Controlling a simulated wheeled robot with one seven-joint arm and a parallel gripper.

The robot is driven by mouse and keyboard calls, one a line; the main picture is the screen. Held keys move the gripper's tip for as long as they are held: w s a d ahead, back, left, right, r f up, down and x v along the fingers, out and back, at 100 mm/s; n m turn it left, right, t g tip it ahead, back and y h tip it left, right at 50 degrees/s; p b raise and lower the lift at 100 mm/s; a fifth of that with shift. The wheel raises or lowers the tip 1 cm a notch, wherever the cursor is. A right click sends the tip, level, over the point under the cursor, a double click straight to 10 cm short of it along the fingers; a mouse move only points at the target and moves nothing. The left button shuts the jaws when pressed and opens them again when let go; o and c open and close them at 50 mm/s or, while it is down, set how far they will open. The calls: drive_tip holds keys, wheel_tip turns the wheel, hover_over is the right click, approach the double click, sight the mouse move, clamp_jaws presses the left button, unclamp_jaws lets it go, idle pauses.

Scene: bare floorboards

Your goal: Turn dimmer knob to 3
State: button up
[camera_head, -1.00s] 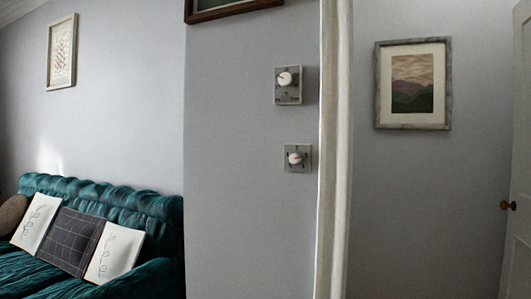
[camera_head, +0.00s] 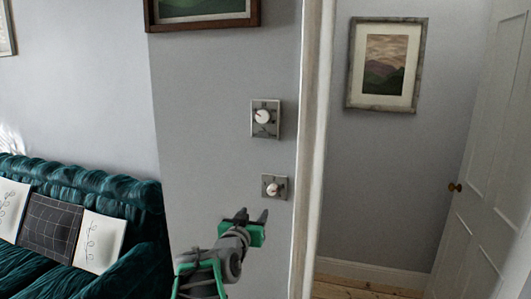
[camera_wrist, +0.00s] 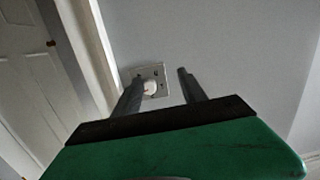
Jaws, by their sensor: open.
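Two wall plates with white round knobs are on the grey wall in the head view. The upper plate (camera_head: 266,130) is larger, with a knob (camera_head: 263,116) bearing a small red mark. The lower plate (camera_head: 283,187) is smaller, with a white knob (camera_head: 273,188). I cannot read numbers on either, so I cannot tell which is the dimmer. My gripper (camera_head: 253,215) is open and empty, just below and left of the lower plate. In the wrist view, a plate with a white knob (camera_wrist: 150,87) shows beyond my open fingers (camera_wrist: 160,84), partly behind the left finger.
A door frame (camera_head: 308,130) runs close along the right of the plates. A white door (camera_head: 485,150) stands at the right. A framed picture (camera_head: 205,10) hangs above. A teal sofa (camera_head: 140,205) is at the left.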

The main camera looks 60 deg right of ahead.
drive_tip(key=h, duration=0.1)
approach(271, 190)
drive_tip(key=x, duration=0.2)
drive_tip(key=shift+w+d+r+m+g+p, duration=0.1)
drive_tip(key=shift+d+m+g+p, duration=0.1)
drive_tip(key=shift+d+p, duration=0.3)
drive_tip(key=shift+d+r+m+g+p, duration=0.2)
drive_tip(key=shift+d+p, duration=0.1)
drive_tip(key=shift+d, duration=0.3)
drive_tip(key=d, duration=0.1)
drive_tip(key=w+d+p, duration=0.1)
drive_tip(key=d, duration=0.1)
drive_tip(key=d+f, duration=0.1)
drive_tip(key=d, duration=0.1)
drive_tip(key=shift+w+d, duration=0.2)
drive_tip(key=shift+d, duration=0.05)
drive_tip(key=shift+w+d, duration=0.1)
drive_tip(key=shift+w, duration=0.15)
drive_tip(key=shift+s+a+r, duration=0.2)
drive_tip(key=shift+s+a, duration=0.05)
drive_tip(key=shift+a, duration=0.15)
drive_tip(key=c, duration=0.5)
clamp_jaws()
